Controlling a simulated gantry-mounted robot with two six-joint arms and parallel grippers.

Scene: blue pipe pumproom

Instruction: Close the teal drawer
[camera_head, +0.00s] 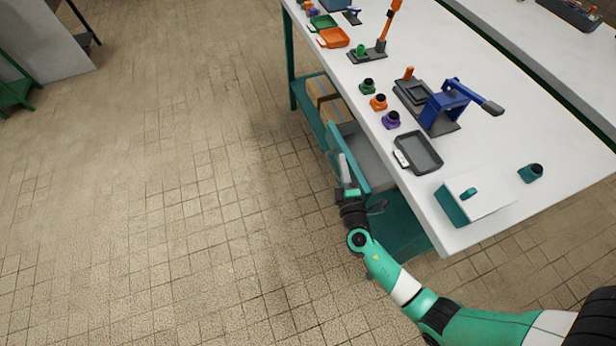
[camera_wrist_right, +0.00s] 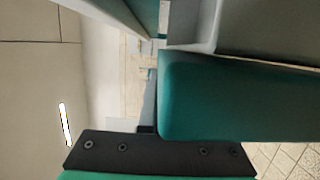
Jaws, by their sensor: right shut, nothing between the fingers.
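The teal drawer (camera_head: 334,141) sits under the white workbench and is pulled out. Its teal front stands clear of the bench edge, and part of its grey inside (camera_head: 371,157) shows behind the front. My right gripper (camera_head: 344,168) is shut and empty, on the outer side of the drawer front. In the head view its fingers overlap the front; I cannot tell whether they touch it. In the right wrist view a teal panel (camera_wrist_right: 235,105), which looks like the drawer front, fills the right side close to the gripper. My left gripper is not in view.
The white workbench (camera_head: 473,230) holds a grey tray (camera_head: 418,153), a blue lever press (camera_head: 447,105), a white-lidded teal box (camera_head: 475,196) and several small coloured pieces. Cardboard boxes (camera_head: 336,111) lie on the teal lower shelf. The tiled floor left of the bench is clear.

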